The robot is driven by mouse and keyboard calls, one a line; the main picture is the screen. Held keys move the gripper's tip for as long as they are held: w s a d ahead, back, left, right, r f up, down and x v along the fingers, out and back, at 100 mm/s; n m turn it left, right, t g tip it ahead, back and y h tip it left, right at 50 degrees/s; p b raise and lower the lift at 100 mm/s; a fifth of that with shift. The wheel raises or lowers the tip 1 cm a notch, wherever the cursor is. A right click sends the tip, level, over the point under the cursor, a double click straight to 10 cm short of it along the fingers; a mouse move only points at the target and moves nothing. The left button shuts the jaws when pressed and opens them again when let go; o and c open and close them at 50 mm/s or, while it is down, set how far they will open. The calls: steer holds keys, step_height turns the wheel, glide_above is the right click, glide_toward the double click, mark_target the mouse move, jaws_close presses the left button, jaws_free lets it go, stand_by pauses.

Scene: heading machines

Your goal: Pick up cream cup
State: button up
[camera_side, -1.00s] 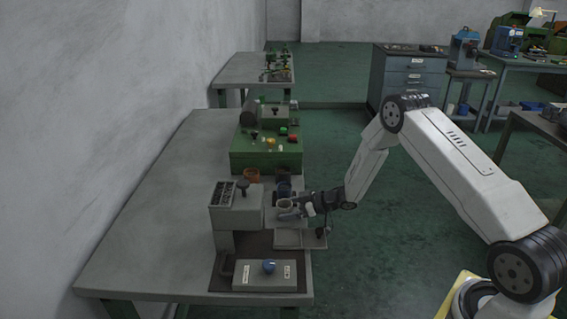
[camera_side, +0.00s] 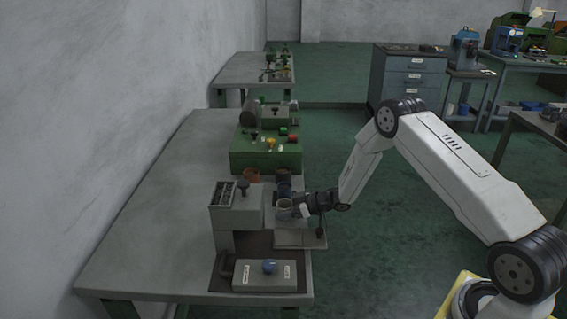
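The cream cup (camera_side: 284,208) is a small pale grey-beige cup. It appears upright beside the grey machine on the table. My gripper (camera_side: 296,208) is at its right side, pointing left, close against or around it. The fingertips are small and dark and partly hidden at the cup, so I cannot tell whether they are closed on it or whether the cup is off its support.
A dark blue cup (camera_side: 284,189) stands just behind the cream cup, with a brown cup (camera_side: 283,174) behind that. An orange-brown cup (camera_side: 252,175) is to the left. The grey machine (camera_side: 236,210) stands left. Free tabletop (camera_side: 150,225) lies further left.

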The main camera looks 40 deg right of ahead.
steer(key=shift+c, duration=0.6)
steer(key=shift+r, duration=0.2)
step_height(320, 180, up, 10)
steer(key=shift+f, duration=0.15)
stand_by(0.7)
